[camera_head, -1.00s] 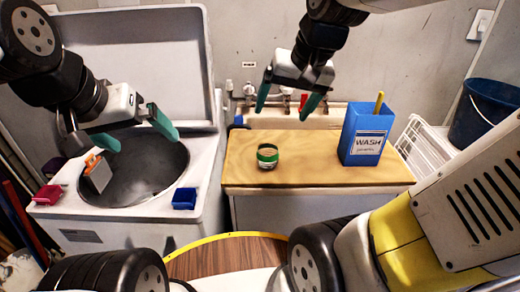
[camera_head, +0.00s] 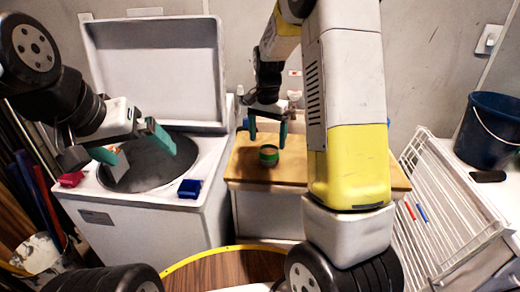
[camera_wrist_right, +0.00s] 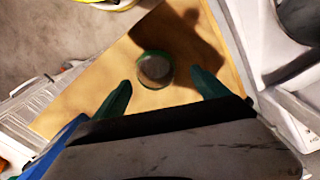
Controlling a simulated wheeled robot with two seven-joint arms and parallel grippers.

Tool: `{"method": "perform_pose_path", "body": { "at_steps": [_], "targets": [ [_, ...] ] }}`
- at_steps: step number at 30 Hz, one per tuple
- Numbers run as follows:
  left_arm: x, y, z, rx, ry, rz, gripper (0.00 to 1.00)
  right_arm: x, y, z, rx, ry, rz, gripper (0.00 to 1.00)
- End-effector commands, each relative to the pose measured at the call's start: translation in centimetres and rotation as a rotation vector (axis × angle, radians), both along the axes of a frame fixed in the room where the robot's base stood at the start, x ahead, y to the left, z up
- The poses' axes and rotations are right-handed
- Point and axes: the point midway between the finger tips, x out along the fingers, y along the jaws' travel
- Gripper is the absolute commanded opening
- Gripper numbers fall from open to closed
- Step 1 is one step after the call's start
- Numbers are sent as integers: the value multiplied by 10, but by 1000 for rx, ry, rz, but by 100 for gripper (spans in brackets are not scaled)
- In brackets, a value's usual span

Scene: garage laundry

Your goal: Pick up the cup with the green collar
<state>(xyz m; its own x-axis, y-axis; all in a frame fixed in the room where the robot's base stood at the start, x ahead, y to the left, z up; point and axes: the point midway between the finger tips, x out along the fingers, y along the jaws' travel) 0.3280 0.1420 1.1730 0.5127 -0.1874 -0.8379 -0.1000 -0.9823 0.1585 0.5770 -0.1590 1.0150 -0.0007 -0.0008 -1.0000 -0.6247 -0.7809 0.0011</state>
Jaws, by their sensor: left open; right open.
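The cup with the green collar (camera_head: 268,156) stands on the wooden worktop (camera_head: 247,172), near its left part. In the right wrist view the cup (camera_wrist_right: 155,69) shows from above, between and a little beyond the two fingertips. My right gripper (camera_head: 267,140) is open, fingers pointing down, just above and behind the cup in the head view. Nothing is between its fingers, and it also shows in the right wrist view (camera_wrist_right: 162,86). My left gripper (camera_head: 140,146) is open over the washer's tub at the left.
A white drying rack (camera_head: 430,200) and dark blue bucket (camera_head: 487,128) are at right. My right arm hides the worktop's right part.

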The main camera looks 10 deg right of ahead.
Motion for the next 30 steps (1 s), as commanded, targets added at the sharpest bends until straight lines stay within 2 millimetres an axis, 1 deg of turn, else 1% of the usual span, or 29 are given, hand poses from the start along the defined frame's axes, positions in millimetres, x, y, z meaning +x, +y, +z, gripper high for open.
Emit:
{"method": "perform_pose_path", "body": {
  "at_steps": [7, 10, 14, 20, 21, 23, 27, 30],
  "targets": [
    [0, 0, 0, 0, 0, 0, 100, -7, -6, -35, 0, 4, 1, 85],
    [0, 0, 0, 0, 0, 0, 100, -6, -5, -47, 0, 1, 2, 85],
    [0, 0, 0, 0, 0, 0, 100, -6, -5, -55, 1, 1, 2, 85],
    [0, 0, 0, 0, 0, 0, 100, -6, -5, -54, 1, -1, 2, 85],
    [0, 0, 0, 0, 0, 0, 100, -6, -5, -54, 1, -1, 2, 77],
    [0, 0, 0, 0, 0, 0, 100, -6, -5, -54, 1, -1, 2, 65],
    [0, 0, 0, 0, 0, 0, 100, -6, -5, -54, 1, -1, 2, 38],
    [0, 0, 0, 0, 0, 0, 100, -6, -5, -54, 1, -1, 2, 20]
  ]
}}
